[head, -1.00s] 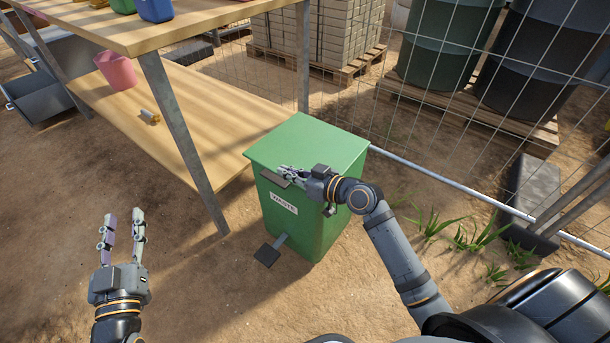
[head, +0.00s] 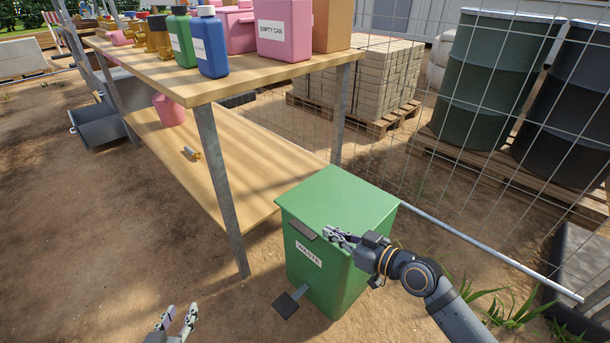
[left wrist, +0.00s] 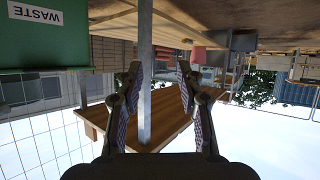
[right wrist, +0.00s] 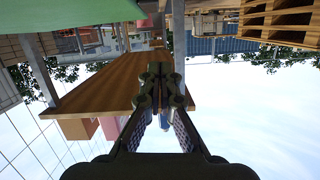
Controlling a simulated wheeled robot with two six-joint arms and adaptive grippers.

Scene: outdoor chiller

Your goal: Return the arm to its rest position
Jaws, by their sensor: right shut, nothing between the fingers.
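My right gripper (head: 340,237) is shut and empty. In the head view it appears in front of the lid and front top edge of the green waste bin (head: 325,275); I cannot tell whether it touches. Its closed fingers also show in the right wrist view (right wrist: 158,75). My left gripper (head: 178,318) is low at the bottom edge of the head view, left of the bin, with its fingers apart and nothing between them. The left wrist view shows the same open fingers (left wrist: 158,80). The bin's lid is down and its pedal (head: 290,302) sticks out in front.
A wooden two-level workbench (head: 270,85) stands behind and left of the bin, holding bottles and boxes. A pink cup (head: 169,110) and a small yellowish item (head: 191,153) are on its lower shelf. A wire fence (head: 455,150) runs right of the bin. Bare ground lies front left.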

